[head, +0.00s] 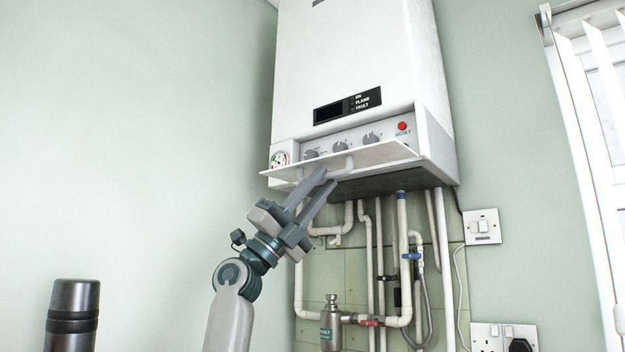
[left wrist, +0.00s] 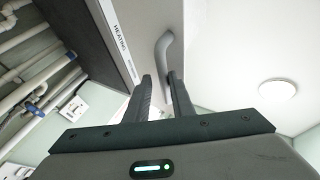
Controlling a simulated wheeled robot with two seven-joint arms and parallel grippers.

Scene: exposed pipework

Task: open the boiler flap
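The white boiler (head: 355,60) hangs on the wall. Its flap (head: 385,154) is tipped down and stands out from the lower front, with the gauge, knobs and red reset button showing above it. A pale curved handle (head: 341,171) is on the flap's underside; it shows grey in the left wrist view (left wrist: 165,52). My left gripper (head: 327,177) is just below the flap, beside the handle. Its fingers are apart, with the handle's near end close to the gap between the tips (left wrist: 162,85); contact is unclear. My right gripper is in neither view.
White pipes (head: 370,270) run down the tiled wall below the boiler. A metal canister (head: 330,325) is among them. A switch (head: 483,227) and a socket (head: 503,337) are to the right. A dark cylinder (head: 72,315) stands at lower left. The left wall is bare.

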